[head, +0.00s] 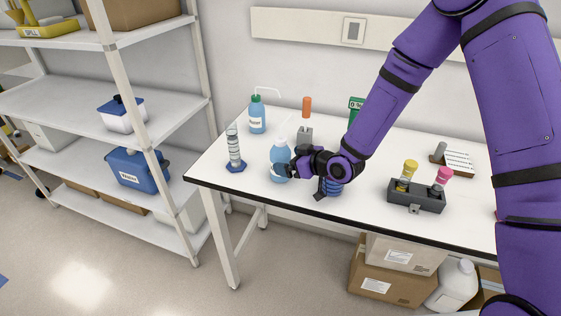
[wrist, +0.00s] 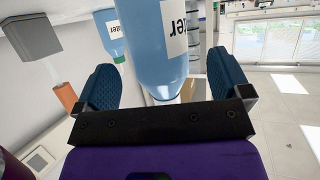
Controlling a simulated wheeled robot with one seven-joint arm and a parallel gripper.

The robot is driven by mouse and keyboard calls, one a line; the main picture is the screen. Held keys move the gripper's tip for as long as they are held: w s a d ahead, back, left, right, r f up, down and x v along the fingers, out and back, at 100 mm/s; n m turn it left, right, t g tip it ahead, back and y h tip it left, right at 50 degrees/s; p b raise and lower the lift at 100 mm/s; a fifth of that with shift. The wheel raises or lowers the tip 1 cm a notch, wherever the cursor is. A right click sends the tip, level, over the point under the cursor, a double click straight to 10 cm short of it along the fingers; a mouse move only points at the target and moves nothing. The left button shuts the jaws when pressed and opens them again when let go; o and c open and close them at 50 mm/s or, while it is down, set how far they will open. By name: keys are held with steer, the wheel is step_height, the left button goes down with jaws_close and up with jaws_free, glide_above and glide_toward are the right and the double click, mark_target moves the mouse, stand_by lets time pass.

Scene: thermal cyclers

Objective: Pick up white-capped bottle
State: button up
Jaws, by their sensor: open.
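The white-capped bottle (head: 278,155) is a light-blue wash bottle with a white label, standing upright on the white table left of my arm. In the wrist view the bottle (wrist: 165,40) appears upside down, its white cap toward my gripper's palm. My gripper (head: 290,171) is beside the bottle at its right, partly in front of its lower body. In the wrist view my gripper (wrist: 163,85) is open, its two blue-padded fingers on either side of the bottle, with a gap visible on both sides. I cannot tell whether any part touches it.
A green-capped bottle (head: 257,118) stands behind left, and a graduated cylinder (head: 235,152) on a blue base stands left. A grey object (head: 305,136) and an orange cylinder (head: 307,107) are behind. A dark rack (head: 417,200) stands right. The table's front-left corner is clear.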

steer(key=shift+x, duration=1.55)
steer(key=shift+w, duration=0.1)
steer(key=c, duration=0.7)
steer(key=shift+c, duration=0.2)
steer(key=shift+r, duration=0.2)
